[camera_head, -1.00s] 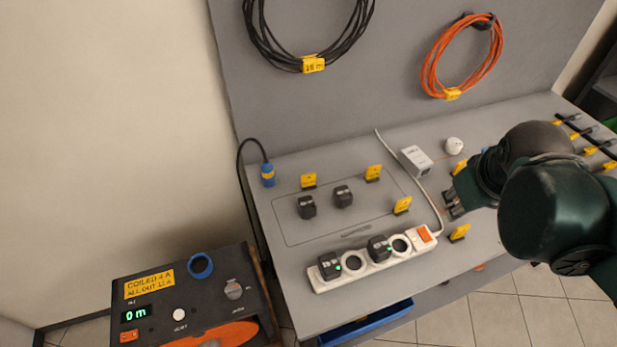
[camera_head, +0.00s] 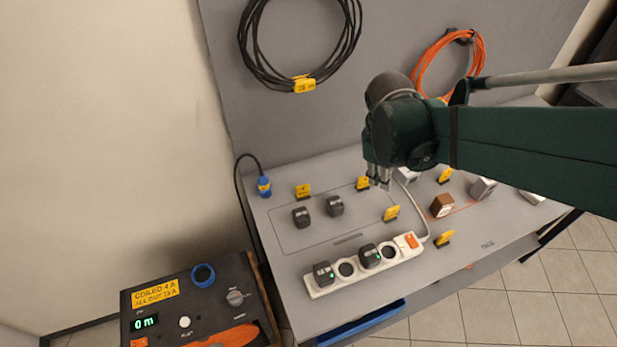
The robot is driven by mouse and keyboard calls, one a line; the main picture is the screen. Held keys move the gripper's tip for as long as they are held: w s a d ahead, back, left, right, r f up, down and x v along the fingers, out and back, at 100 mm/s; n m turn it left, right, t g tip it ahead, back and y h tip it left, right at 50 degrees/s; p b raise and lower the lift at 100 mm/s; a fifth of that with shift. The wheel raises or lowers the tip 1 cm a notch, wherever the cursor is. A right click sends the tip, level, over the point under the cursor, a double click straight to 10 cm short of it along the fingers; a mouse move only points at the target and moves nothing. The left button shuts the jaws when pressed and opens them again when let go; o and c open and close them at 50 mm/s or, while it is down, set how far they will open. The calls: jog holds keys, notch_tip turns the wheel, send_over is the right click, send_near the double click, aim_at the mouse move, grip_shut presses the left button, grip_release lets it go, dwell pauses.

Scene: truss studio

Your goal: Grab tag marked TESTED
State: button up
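Several small yellow tags in black stands are on the grey bench: one at the back left (camera_head: 303,191), one at the back middle (camera_head: 363,183), one in front of it (camera_head: 391,213), one at the right front (camera_head: 445,237) and one at the right back (camera_head: 445,175). Their print is too small to read, so I cannot tell which is marked TESTED. My gripper (camera_head: 380,184) points down above the bench, just right of the back middle tag. Its two fingertips look apart with nothing visible between them. Whether it touches that tag is unclear.
A white power strip (camera_head: 333,285) with black plugs lies along the front. Two black adapters (camera_head: 301,217) (camera_head: 335,205) stand in the outlined area. A brown block (camera_head: 442,206) and grey block (camera_head: 482,188) are at right. Black (camera_head: 250,62) and orange (camera_head: 424,65) cable coils hang behind.

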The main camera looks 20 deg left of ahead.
jog(key=a+f+n+h+p, duration=0.1)
jog(key=a+n+p, duration=0.15)
jog(key=a, duration=0.45)
jog(key=a+f+n+p, duration=0.2)
jog(key=a+n, duration=0.1)
jog(key=a, duration=0.4)
jog(key=n+h+p, duration=0.1)
jog(key=n+p, duration=0.3)
jog(key=n, duration=0.1)
send_over(302, 186)
jog(key=s+a, duration=0.2)
notch_tip(302, 186, down, 5)
jog(key=shift+a, duration=0.1)
jog(key=shift+w, duration=0.1)
jog(key=shift+x, duration=1.25)
jog(key=shift+x, duration=2.6)
jog(key=shift+c, duration=0.3)
grip_shut()
